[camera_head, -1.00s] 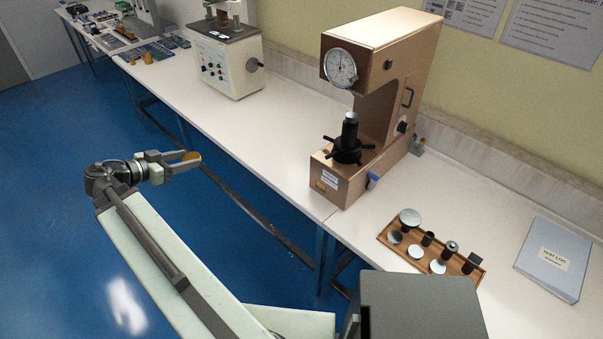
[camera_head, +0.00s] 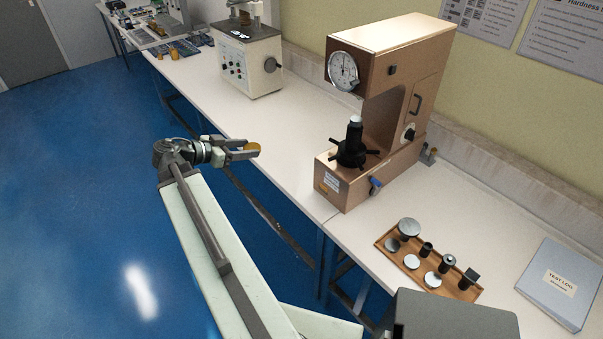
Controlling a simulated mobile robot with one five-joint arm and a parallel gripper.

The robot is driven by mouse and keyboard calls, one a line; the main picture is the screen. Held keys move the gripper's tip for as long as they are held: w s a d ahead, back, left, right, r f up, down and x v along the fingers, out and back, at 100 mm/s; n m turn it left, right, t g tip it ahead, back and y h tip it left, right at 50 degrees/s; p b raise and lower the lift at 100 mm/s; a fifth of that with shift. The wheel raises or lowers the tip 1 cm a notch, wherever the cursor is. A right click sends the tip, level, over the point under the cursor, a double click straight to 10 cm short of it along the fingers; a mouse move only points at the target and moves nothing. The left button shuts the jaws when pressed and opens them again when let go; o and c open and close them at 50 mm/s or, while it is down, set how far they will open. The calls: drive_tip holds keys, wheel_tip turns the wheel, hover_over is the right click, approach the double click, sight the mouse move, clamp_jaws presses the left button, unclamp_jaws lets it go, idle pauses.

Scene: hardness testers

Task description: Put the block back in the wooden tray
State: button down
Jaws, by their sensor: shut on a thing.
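My gripper (camera_head: 246,149) is shut on a small round brass-coloured block (camera_head: 252,146), which shows at its fingertips. It holds the block out past the front edge of the bench, left of the large tester. The wooden tray (camera_head: 462,293) lies on the bench at the lower right, well apart from the gripper. It holds several metal discs and cylinders, among them a large disc on a stem (camera_head: 408,227) and a dark square-topped piece (camera_head: 469,278).
A large copper-coloured hardness tester (camera_head: 340,185) stands between my gripper and the tray. A blue-grey test log binder (camera_head: 557,280) lies right of the tray. A cream tester (camera_head: 250,70) stands farther back. The white bench (camera_head: 290,140) is clear between the testers.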

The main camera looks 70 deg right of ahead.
drive_tip(key=s+d+f+b, duration=0.2)
drive_tip(key=d+f+b, duration=0.1)
drive_tip(key=f+b, duration=0.6)
drive_tip(key=s+d+f+b, duration=0.1)
drive_tip(key=d+f+b, duration=0.3)
drive_tip(key=f+b, duration=0.5)
drive_tip(key=s+d+f+n+t+b, duration=0.1)
drive_tip(key=d+f+b, duration=0.3)
drive_tip(key=f+b, duration=0.5)
drive_tip(key=shift+s+d+f+h, duration=0.2)
drive_tip(key=shift+s+h, duration=0.1)
drive_tip(key=shift+s, duration=0.5)
drive_tip(key=b, duration=0.2)
hover_over(291, 174)
drive_tip(key=shift+f, duration=0.75)
wheel_tip(291, 174, down, 4)
drive_tip(key=b, duration=0.3)
drive_tip(key=shift+b, duration=0.35)
drive_tip(key=shift+r, duration=0.25)
drive_tip(key=shift+f, duration=0.1)
